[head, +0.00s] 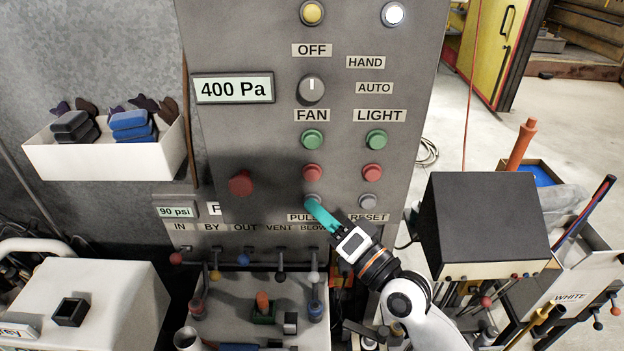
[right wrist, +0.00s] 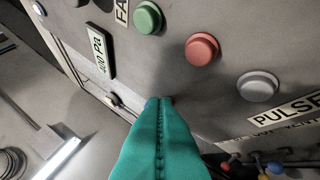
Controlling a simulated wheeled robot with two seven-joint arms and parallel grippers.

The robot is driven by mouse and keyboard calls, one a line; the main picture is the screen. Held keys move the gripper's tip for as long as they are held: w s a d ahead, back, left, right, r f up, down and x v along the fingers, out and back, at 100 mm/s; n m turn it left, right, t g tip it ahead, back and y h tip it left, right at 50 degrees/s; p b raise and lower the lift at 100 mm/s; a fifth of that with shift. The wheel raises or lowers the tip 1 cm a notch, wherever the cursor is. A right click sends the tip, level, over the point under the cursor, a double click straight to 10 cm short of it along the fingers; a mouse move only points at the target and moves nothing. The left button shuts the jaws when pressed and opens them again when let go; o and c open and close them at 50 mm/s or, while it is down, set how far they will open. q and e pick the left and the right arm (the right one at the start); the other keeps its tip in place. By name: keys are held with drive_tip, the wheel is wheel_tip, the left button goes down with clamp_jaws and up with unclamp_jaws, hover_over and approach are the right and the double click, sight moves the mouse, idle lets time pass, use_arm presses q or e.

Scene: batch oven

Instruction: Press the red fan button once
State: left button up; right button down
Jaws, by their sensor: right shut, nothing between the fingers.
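The red fan button (head: 312,171) sits on the grey panel under the FAN label (head: 312,115), between a green button (head: 312,139) and a grey button (head: 312,201). My right gripper (head: 312,204), with teal fingers, is shut and empty. In the head view its tips overlap the lower edge of the grey button, below the red one. In the right wrist view the red button (right wrist: 201,50) is in clear sight, up and right of the closed fingertips (right wrist: 158,102). I see no contact with the red button. My left gripper is out of view.
A matching LIGHT column has a green (head: 376,139), a red (head: 373,171) and a grey button (head: 370,201). A larger red knob (head: 240,184) stands out at the left. Valve levers line the pipe panel below. A dark box (head: 485,225) stands at the right.

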sight(305, 174)
drive_tip(key=shift+w+b, duration=1.1)
drive_tip(key=shift+w, duration=1.75)
drive_tip(key=shift+w, duration=0.1)
drive_tip(key=shift+w, duration=0.3)
drive_tip(key=shift+w+b, duration=0.4)
drive_tip(key=shift+b, duration=0.1)
drive_tip(key=shift+s, duration=0.1)
idle(0.5)
drive_tip(key=shift+s+p, duration=0.55)
drive_tip(key=shift+s, duration=0.2)
drive_tip(key=shift+s, duration=0.1)
